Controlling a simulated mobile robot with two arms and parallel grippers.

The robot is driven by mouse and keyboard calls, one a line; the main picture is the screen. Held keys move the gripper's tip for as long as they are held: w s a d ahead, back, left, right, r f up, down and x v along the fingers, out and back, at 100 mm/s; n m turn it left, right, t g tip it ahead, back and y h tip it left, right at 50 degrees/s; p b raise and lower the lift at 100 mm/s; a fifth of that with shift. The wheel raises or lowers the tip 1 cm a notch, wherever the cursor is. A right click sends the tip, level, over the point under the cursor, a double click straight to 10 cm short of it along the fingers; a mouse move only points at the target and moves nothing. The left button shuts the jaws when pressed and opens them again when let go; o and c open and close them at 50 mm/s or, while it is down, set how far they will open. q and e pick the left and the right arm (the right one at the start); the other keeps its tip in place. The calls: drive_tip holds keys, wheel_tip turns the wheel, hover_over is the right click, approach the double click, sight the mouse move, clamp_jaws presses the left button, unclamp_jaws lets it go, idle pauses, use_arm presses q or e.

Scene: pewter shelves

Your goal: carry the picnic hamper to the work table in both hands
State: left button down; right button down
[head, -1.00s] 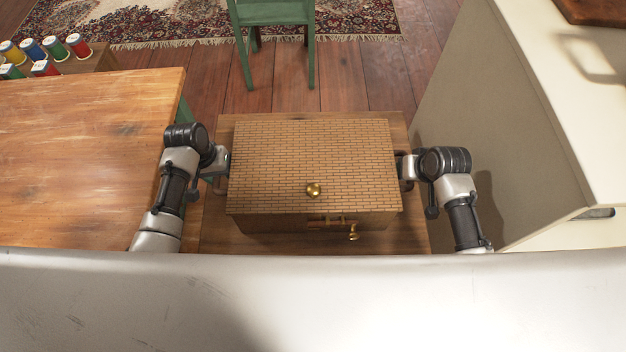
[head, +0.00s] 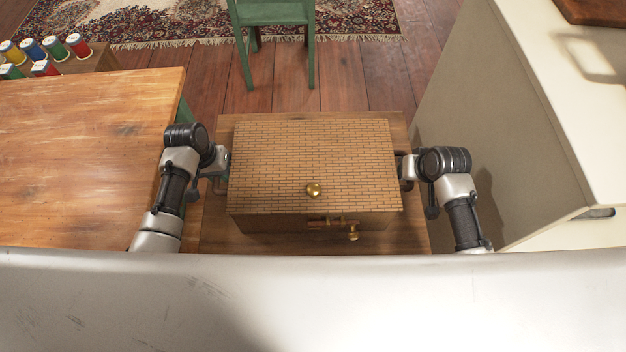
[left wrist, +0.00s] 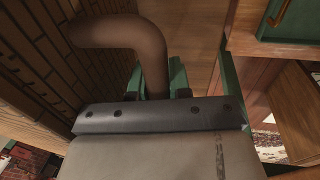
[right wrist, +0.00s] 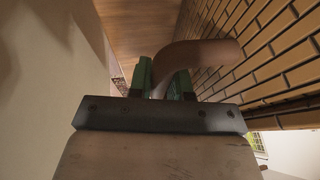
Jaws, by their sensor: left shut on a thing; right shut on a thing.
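The picnic hamper (head: 313,160) is a closed woven box with a brass knob on its lid and a latch on its near side. It is in the middle of the head view, over a wooden surface. My left gripper (head: 222,168) is shut on the hamper's left handle; the brown curved handle (left wrist: 150,55) shows between its green fingers in the left wrist view. My right gripper (head: 402,168) is shut on the right handle, which shows in the right wrist view (right wrist: 200,55). I cannot tell which table is the work table.
A worn wooden table (head: 80,150) stands close on the left. Spools of thread (head: 35,50) sit on a surface behind it. A cream cabinet (head: 500,110) stands close on the right. A green chair (head: 275,15) and patterned rug (head: 170,20) lie beyond.

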idle(0.8)
use_arm(q)
drive_tip(key=shift+w+r, duration=0.15)
drive_tip(key=shift+r, duration=0.1)
use_arm(e)
drive_tip(key=shift+w+r, duration=0.1)
drive_tip(key=shift+r, duration=0.15)
